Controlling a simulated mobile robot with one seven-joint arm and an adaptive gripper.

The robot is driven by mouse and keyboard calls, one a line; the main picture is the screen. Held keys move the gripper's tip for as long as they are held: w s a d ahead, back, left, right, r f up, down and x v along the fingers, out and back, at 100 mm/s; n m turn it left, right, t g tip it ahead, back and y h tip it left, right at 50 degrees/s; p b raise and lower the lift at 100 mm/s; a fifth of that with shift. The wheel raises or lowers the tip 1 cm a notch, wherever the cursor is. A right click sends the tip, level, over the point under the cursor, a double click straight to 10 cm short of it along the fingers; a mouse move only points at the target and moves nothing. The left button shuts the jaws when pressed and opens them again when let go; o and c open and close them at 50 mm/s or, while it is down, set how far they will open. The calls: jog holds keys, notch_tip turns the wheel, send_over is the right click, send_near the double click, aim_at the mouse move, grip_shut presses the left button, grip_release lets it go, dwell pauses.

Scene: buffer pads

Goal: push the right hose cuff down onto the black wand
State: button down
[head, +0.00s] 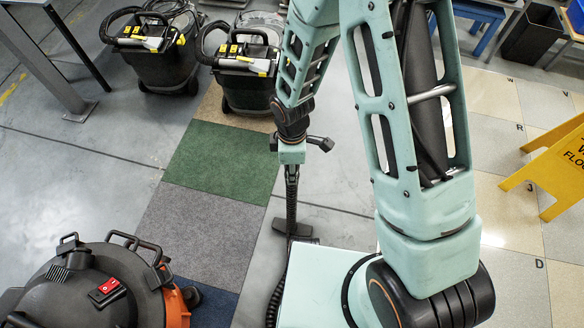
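My arm reaches out over the floor and comes down to a teal wrist block (292,152) at the middle of the head view. A dark upright shape, seemingly the black wand (291,202), shows directly below the wrist and ends in a wide black foot (293,230) on the floor. My gripper's fingers cannot be told apart from the dark parts under the wrist, so its opening and any hold are unclear. I cannot make out a hose cuff, nor a left and right one.
A black and orange vacuum (100,290) with a red switch stands at lower left. Two black vacuums (157,62) (247,78) stand at the back. A yellow floor sign (556,165) is at right. Coloured carpet tiles (205,215) lie left of the wand, with clear floor around.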

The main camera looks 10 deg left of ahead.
jog(key=c, duration=1.4)
grip_release()
jog(key=shift+o, duration=0.2)
notch_tip(320, 180, up, 12)
